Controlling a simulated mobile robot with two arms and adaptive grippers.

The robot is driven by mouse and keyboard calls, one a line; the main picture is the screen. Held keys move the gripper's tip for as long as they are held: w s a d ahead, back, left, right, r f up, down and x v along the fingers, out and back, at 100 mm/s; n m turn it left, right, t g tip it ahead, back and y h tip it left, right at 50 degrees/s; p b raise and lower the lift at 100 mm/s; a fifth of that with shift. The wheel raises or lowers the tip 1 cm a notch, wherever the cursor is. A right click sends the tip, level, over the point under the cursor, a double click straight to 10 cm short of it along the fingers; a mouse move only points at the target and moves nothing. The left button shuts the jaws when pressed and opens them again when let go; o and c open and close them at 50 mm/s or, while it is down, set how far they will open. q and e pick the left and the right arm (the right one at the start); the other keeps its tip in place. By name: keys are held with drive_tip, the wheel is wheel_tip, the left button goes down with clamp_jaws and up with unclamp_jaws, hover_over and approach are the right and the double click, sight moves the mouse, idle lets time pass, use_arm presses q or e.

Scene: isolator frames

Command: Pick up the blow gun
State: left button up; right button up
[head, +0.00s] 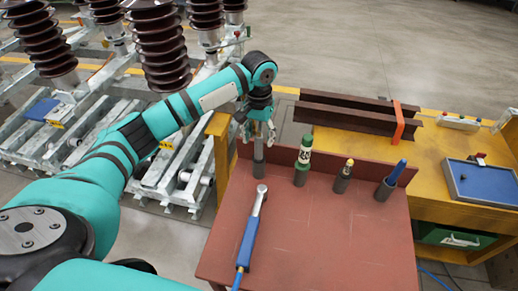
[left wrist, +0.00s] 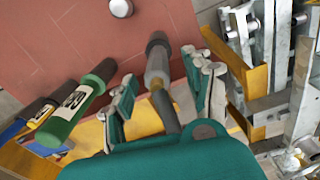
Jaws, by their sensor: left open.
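A tool with a blue handle, silver head and blue hose, which looks like the blow gun (head: 250,232), lies on the red-brown table (head: 310,245). In the left wrist view, a silver round end (left wrist: 120,8) at the top edge is probably its head. My left gripper (head: 258,132) is open above the grey holder (head: 258,168) at the table's back left corner. In the left wrist view its fingers (left wrist: 162,72) stand either side of that holder (left wrist: 158,62) and a slim dark tool (left wrist: 166,112) in it. Contact cannot be told. My right gripper is not in view.
Along the table's back stand a green cylinder (head: 304,152), a yellow-tipped tool (head: 348,165) and a blue tool (head: 397,172) in holders. Steel beams (head: 350,118) lie behind the raised back edge. A blue tray (head: 485,185) is at right. The table's front is clear.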

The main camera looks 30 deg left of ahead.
sight(259, 150)
use_arm(q)
drive_tip(key=shift+s+f+p, duration=0.2)
drive_tip(key=shift+f+p, duration=0.2)
drive_tip(key=shift+f, duration=0.65)
wheel_tip(259, 150, down, 3)
drive_tip(key=shift+f+p, duration=0.15)
drive_tip(key=shift+p, duration=0.15)
drive_tip(key=shift+d+f, duration=0.1)
drive_tip(key=shift+f, duration=0.05)
clamp_jaws()
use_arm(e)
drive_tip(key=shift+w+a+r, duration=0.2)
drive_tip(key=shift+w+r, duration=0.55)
